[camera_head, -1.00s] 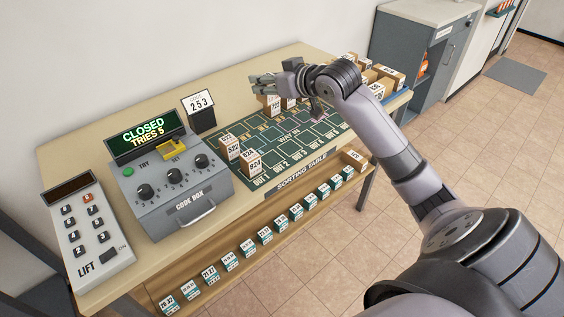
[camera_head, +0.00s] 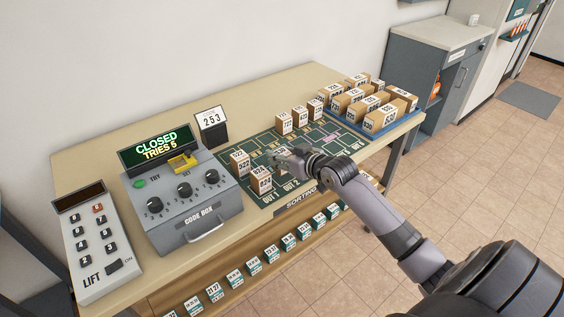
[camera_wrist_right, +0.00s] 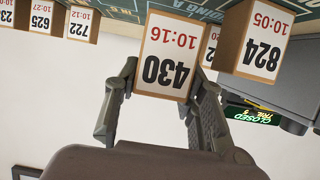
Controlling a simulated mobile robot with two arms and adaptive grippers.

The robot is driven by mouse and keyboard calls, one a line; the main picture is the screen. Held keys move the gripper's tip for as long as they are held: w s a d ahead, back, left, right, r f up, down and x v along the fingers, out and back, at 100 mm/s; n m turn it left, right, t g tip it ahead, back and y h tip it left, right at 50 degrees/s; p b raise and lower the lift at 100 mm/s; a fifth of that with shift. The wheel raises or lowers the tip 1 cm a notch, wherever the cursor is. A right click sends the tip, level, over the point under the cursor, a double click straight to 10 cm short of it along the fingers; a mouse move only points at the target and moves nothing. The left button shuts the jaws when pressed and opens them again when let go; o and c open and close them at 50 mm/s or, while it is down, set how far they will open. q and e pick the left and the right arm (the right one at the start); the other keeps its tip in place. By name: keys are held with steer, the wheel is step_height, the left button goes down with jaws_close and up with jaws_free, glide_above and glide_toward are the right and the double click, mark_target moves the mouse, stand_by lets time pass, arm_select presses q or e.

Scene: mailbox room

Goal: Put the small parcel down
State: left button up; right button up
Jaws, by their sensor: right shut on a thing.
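The small parcel, a brown box with a white label reading 430 and 10:16 (camera_wrist_right: 168,50), is between the fingers of my right gripper (camera_wrist_right: 160,95), which is shut on it. In the head view my right gripper (camera_head: 284,160) is low over the front left of the green sorting mat (camera_head: 327,155) and hides most of the parcel. Parcel 824 (camera_head: 262,181) stands just left of it and shows close beside it in the wrist view (camera_wrist_right: 268,40). I cannot tell whether the held parcel touches the mat. My left gripper is not in view.
Parcel 522 (camera_head: 240,162) stands behind 824. Three parcels (camera_head: 299,116) stand in a row further back. A blue tray (camera_head: 393,127) full of parcels is at the right end. The grey code box (camera_head: 185,205) reads CLOSED, TRIES 5. The mat's right part is clear.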

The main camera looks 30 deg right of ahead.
step_height(320, 180, down, 3)
steer(key=shift+r, duration=0.2)
steer(key=shift+f, duration=0.3)
steer(key=o, duration=0.9)
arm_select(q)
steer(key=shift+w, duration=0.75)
arm_select(e)
steer(key=shift+o, duration=0.2)
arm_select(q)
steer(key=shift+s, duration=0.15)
